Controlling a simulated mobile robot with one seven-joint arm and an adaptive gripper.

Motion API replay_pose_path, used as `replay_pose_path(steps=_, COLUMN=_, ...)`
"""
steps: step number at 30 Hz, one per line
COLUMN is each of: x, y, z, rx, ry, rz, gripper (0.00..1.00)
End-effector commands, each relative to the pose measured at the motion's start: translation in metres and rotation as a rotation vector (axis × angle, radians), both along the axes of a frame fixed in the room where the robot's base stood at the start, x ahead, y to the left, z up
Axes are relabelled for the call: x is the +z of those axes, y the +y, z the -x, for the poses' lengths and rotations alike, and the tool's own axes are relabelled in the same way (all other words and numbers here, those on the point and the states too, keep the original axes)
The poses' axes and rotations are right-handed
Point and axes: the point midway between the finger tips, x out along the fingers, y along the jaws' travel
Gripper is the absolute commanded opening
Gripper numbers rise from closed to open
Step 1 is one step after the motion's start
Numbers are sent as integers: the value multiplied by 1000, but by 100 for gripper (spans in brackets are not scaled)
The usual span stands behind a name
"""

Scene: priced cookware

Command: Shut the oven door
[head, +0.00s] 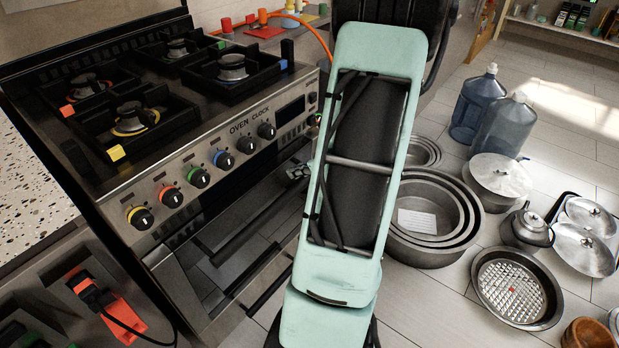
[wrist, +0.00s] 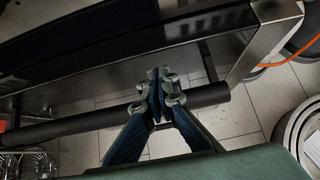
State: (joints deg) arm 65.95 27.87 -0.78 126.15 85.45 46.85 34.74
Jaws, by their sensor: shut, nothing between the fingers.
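The oven door (head: 195,277) is on the front of the stove, below the knobs. A dark gap shows under the control panel, so the door looks partly open; how far is hard to tell.
Nested round pans (head: 433,215), a lidded pot (head: 498,178), a kettle (head: 527,227) and water jugs (head: 474,105) stand on the floor to the right. Bare floor tiles (head: 430,300) lie in front of the stove.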

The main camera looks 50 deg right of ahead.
Motion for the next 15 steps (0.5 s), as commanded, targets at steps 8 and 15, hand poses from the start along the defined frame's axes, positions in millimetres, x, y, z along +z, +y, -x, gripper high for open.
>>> replay_pose_path(steps=8, x=1, y=1, z=-13, rx=-1, ry=1, rz=-1, gripper=0)
replay_pose_path(steps=15, x=1, y=1, z=-13, rx=-1, ry=1, rz=-1, gripper=0)
